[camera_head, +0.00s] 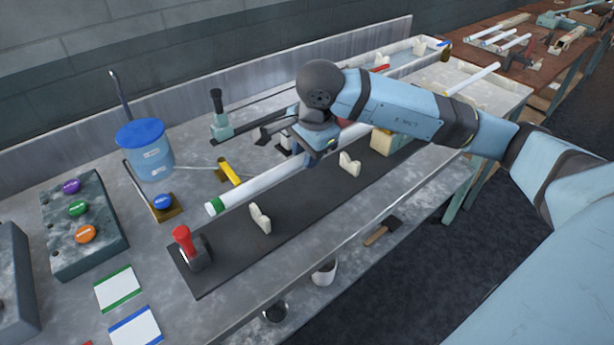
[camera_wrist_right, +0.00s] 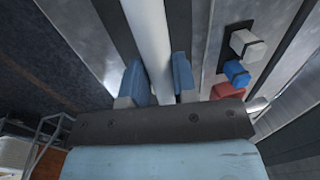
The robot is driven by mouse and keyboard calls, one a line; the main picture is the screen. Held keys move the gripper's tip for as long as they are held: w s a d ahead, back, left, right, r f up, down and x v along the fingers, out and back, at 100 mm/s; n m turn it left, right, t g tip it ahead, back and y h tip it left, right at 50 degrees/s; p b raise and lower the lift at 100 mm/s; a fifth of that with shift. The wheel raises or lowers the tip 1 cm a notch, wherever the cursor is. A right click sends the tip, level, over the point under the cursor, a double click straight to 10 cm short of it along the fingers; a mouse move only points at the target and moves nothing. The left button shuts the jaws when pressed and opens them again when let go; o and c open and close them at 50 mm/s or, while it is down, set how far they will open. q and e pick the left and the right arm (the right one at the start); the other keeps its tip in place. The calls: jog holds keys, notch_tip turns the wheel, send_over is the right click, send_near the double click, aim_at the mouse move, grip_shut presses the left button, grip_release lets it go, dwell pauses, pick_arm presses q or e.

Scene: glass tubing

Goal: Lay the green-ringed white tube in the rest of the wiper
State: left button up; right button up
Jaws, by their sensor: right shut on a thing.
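The green-ringed white tube (camera_head: 262,186) is held in my right gripper (camera_head: 318,150), its green-ringed end (camera_head: 214,206) pointing to the lower left. In the right wrist view the tube (camera_wrist_right: 150,35) passes between the two blue fingers of the gripper (camera_wrist_right: 160,88). The tube appears to be above a dark mat. Two cream V-shaped rests stand on the mat, a near one (camera_head: 260,218) and a farther one (camera_head: 349,163). The tube appears apart from both. I cannot tell for certain which rest belongs to the wiper. My left gripper is out of view.
A red-handled tool (camera_head: 186,245) stands at the mat's near end. A blue-lidded bucket (camera_head: 146,155), a yellow piece (camera_head: 229,172) and a blue knob (camera_head: 162,201) lie left of the tube. A block with coloured buttons (camera_head: 84,225) is farther left. Shelf objects sit below the table edge.

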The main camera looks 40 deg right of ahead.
notch_tip(320, 180, down, 6)
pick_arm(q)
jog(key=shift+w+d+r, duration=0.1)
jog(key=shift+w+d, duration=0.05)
pick_arm(e)
jog(key=shift+f, duration=0.25)
jog(key=shift+f+b, duration=0.5)
jog(key=shift+b, duration=0.2)
jog(key=o, duration=0.9)
jog(key=shift+r, duration=0.1)
jog(key=shift+o, duration=0.2)
